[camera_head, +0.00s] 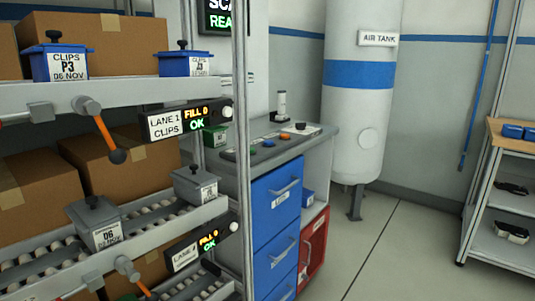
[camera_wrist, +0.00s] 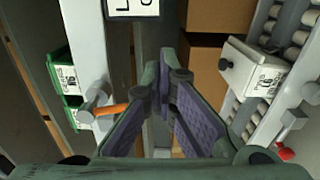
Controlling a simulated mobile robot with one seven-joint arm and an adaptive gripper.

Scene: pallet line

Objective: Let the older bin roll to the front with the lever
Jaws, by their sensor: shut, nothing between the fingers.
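In the head view, a blue bin (camera_head: 60,62) labelled "CLIPS P3 06 NOV" sits on the upper lane. A second blue bin (camera_head: 186,63) stands to its right; its date is too small to read. An orange lever (camera_head: 104,135) with a dark knob hangs from the rail below, slanting down. On the roller lane beneath are a grey bin (camera_head: 96,224) and another grey bin (camera_head: 194,184). A lower orange lever (camera_head: 139,280) shows at the bottom edge. My gripper (camera_wrist: 166,62) is shut and empty in the wrist view, beside an orange lever (camera_wrist: 112,108) and apart from it.
Lane displays (camera_head: 189,121) read "FILL 0 OK". The wrist view shows green bins (camera_wrist: 67,82) at left, and a pale bin (camera_wrist: 252,68) on rollers and a red knob (camera_wrist: 285,153) at right. A blue-drawer cabinet (camera_head: 275,205) stands beside the rack; floor (camera_head: 400,240) beyond is clear.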

